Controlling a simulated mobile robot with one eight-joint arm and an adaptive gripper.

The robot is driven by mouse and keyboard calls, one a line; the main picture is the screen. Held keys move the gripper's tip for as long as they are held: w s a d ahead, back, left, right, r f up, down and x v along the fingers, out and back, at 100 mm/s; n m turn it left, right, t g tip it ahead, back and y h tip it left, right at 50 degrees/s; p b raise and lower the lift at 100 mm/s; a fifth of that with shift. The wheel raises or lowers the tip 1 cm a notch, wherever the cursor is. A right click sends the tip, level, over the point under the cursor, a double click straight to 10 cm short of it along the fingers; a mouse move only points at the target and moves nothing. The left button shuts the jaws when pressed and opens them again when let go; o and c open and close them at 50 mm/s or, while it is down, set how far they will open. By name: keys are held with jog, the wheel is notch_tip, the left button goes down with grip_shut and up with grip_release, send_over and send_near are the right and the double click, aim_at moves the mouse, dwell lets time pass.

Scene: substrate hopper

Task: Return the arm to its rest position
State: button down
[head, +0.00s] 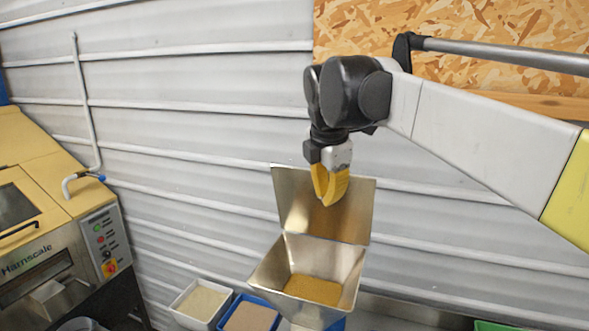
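My gripper (328,196) hangs from the end of my arm, pointing down, with its yellow fingers in front of the hopper's raised back plate. The fingertips appear to meet, and I see nothing held between them. My arm reaches in from the right edge of the picture and bends down at the dark wrist. The metal hopper (347,270) is below the gripper, open at the top. Golden-brown granular substrate (313,289) lies in it. The gripper appears to be above the substrate and apart from it.
A white bin (178,308) of pale material and a blue bin (230,310) of brownish material stand left of the hopper. A yellow-topped machine (48,240) with a control panel is at the far left. A corrugated wall (200,130) and a wood-chip board (460,25) are behind.

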jog(key=s+d+f+m+t+b, duration=0.1)
jog(key=s+d+f+m+b, duration=0.3)
jog(key=f, duration=1.2)
jog(key=s+d+f+m+t+b, duration=0.1)
jog(key=s+d+f+m+b, duration=0.3)
jog(key=s+f+m+b, duration=0.7)
jog(key=s+d+f+m+t+b, duration=0.1)
jog(key=s+d+f+m+b, duration=0.3)
jog(key=f, duration=1.6)
jog(key=s+m+b, duration=0.4)
jog(key=s+b, duration=0.2)
jog(key=b, duration=0.1)
jog(key=shift+f+m+y, duration=0.3)
jog(key=shift+f, duration=0.05)
jog(key=shift+d, duration=0.1)
